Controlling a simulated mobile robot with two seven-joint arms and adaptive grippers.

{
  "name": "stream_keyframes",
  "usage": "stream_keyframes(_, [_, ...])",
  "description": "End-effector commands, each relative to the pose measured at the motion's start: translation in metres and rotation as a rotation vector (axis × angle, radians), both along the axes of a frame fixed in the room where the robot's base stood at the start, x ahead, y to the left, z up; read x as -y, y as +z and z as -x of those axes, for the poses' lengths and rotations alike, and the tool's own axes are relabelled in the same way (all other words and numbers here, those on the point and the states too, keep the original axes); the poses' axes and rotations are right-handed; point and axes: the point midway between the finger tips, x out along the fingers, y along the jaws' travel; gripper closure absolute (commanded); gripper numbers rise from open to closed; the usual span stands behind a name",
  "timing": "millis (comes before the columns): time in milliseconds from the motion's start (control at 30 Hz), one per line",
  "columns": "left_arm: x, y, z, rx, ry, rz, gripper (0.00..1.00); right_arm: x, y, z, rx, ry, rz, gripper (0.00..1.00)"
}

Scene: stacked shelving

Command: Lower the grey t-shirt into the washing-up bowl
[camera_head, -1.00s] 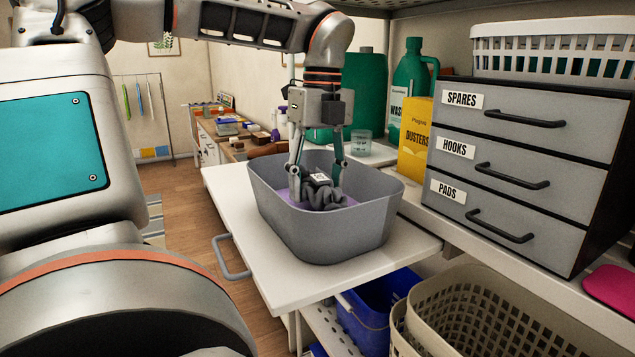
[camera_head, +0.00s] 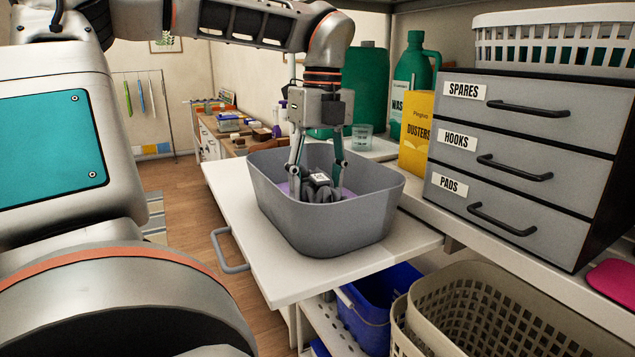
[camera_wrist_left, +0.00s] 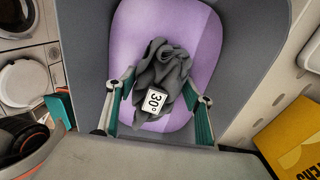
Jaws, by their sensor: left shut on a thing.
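The grey t-shirt (camera_head: 319,192) is a dark crumpled bundle with a white tag reading 30°, inside the grey washing-up bowl (camera_head: 330,224). My left gripper (camera_head: 316,186) points down into the bowl, shut on the t-shirt. In the left wrist view the t-shirt (camera_wrist_left: 162,70) lies between the two green-sided fingers, over the bowl's lilac inside. The front wall hides the bundle's lower edge in the head view, so I cannot tell whether it touches the bottom. My right gripper is not in view.
The bowl stands on a white pull-out shelf (camera_head: 285,279). Behind it are a glass (camera_head: 362,137), a green bottle (camera_head: 411,80) and a yellow dusters box (camera_head: 415,135). A grey drawer unit (camera_head: 525,155) stands right. Below are a blue bucket (camera_head: 365,320) and beige basket (camera_head: 500,310).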

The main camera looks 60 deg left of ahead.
Motion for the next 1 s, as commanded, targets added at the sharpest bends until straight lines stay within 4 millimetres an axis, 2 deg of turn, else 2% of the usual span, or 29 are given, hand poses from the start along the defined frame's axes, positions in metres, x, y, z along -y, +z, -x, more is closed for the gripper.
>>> stream_keyframes(1000, [0.000, -0.014, 0.000, 0.000, 0.000, 0.000, 0.71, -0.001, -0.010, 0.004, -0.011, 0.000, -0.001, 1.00])
